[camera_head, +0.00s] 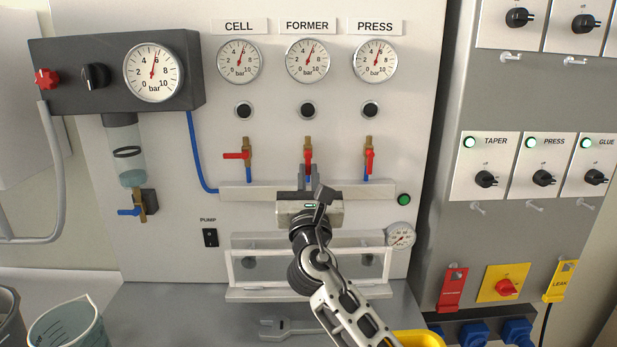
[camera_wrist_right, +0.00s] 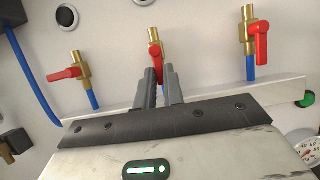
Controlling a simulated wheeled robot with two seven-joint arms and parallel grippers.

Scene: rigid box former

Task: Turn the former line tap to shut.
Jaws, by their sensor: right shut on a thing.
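The former line tap (camera_head: 308,143) is the middle of three brass taps on the panel, under the FORMER gauge (camera_head: 307,61). Its red handle (camera_head: 308,156) points down, along the pipe. My right gripper (camera_head: 308,178) comes up from below, shut on the lower part of that handle. In the right wrist view the red handle (camera_wrist_right: 157,58) runs down between the grey fingers (camera_wrist_right: 160,88), which hide its lower end. The FORMER needle stands near 6. My left gripper is not in view.
The cell tap (camera_head: 237,155) at left has its handle pointing left, across its pipe. The press tap (camera_head: 369,161) at right has its handle down. A white rail (camera_head: 245,191) runs below the taps. A clear-fronted frame (camera_head: 240,265) stands lower down.

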